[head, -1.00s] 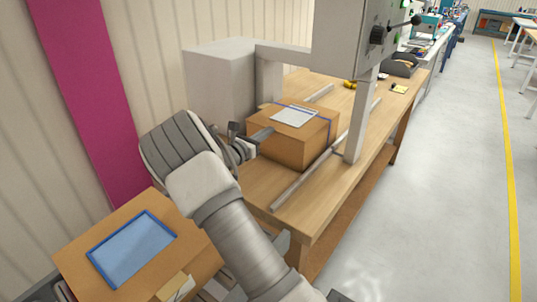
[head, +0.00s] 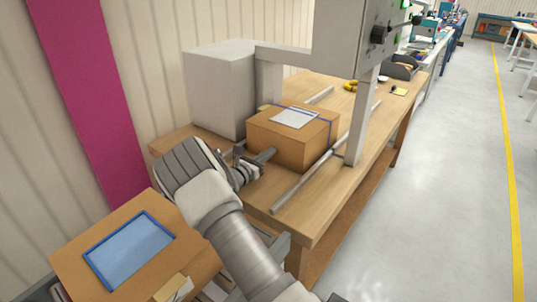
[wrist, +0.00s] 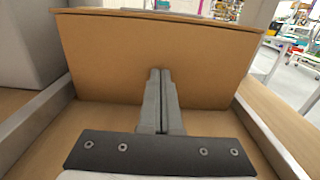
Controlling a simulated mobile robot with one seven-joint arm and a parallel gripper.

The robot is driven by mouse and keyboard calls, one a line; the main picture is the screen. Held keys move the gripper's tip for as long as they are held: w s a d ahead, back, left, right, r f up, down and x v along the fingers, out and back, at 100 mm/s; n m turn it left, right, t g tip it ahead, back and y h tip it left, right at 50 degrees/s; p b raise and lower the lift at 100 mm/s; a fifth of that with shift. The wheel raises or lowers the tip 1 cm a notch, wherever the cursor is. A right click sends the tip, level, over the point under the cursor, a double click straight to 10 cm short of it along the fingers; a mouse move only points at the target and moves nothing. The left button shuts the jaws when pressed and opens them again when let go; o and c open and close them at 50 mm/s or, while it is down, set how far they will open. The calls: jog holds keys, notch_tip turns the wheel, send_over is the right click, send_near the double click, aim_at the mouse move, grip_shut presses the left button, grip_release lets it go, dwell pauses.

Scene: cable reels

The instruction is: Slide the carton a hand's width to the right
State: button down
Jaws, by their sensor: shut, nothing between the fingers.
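The brown carton (head: 276,145) sits on the wooden bench between two metal rails, with a white sheet and a blue strap on its top. My gripper (head: 272,152) is in front of the carton's near-left face, low down, with its fingers shut and empty. In the wrist view the closed fingertips (wrist: 160,73) point at the middle of the carton's broad face (wrist: 110,55). They are at or very near it; I cannot tell whether they touch.
A metal rail (head: 300,185) runs along the carton's right side. A grey block-shaped machine body (head: 215,90) stands behind left, and an upright post (head: 358,125) stands to the right. A box with a blue-framed panel (head: 130,250) is at lower left. The floor at right is clear.

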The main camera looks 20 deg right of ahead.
jog(key=b+x, duration=0.2)
jog(key=x, duration=0.6)
jog(key=shift+w+d+f, duration=0.1)
jog(key=shift+d, duration=0.15)
jog(key=shift+w+d+b, duration=0.25)
jog(key=shift+d+b, duration=0.05)
jog(key=shift+d, duration=0.05)
jog(key=shift+a, duration=0.1)
